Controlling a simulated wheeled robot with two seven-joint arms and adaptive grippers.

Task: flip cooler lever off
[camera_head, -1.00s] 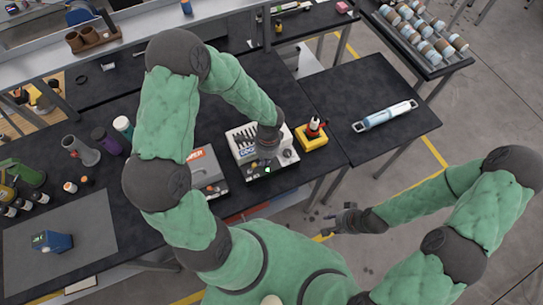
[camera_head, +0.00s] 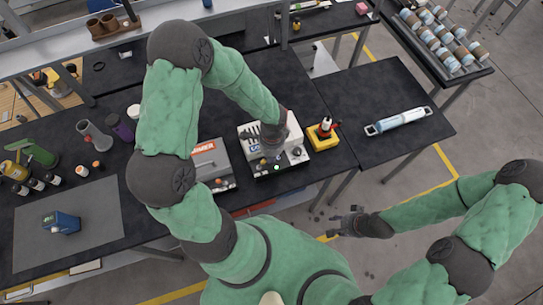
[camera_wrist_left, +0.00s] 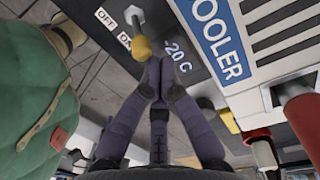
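The white COOLER box (camera_head: 247,136) stands on the black bench in the head view. In the left wrist view its dark front panel (camera_wrist_left: 190,42) carries OFF and ON labels, a metal lever (camera_wrist_left: 137,20) with a yellow knob (camera_wrist_left: 142,47), and a "-20 C" mark. The knob lies beside the ON label (camera_wrist_left: 125,40). My left gripper (camera_wrist_left: 160,68) has its dark fingers together, tips just below the knob; whether they touch it is unclear. In the head view the left gripper (camera_head: 272,150) is over the cooler's front.
A grey box with an orange label (camera_head: 207,160) stands left of the cooler. A yellow holder with a red-and-black tool (camera_head: 323,136) stands close on its right. A white-blue cylinder (camera_head: 398,121) lies on the right table.

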